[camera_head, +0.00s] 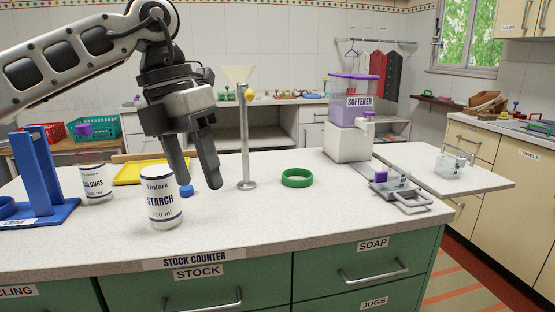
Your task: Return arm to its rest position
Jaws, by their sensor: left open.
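My left arm comes in from the upper left. My left gripper (200,184) points down over the counter, open and empty, with its dark fingers apart. A white starch bottle (164,207) stands upright just left of the fingers and in front of them. It looks apart from the gripper, though one finger overlaps its edge in the picture. A small blue cap (186,191) lies on the counter near the fingers. My right gripper is not in view.
On the stock counter (250,228) stand a blue stand (40,180), a colours bottle (94,184), a yellow tray (138,174), a metal post with funnel (245,145), a green ring (296,178) and a softener dispenser (348,140). The counter's front middle is clear.

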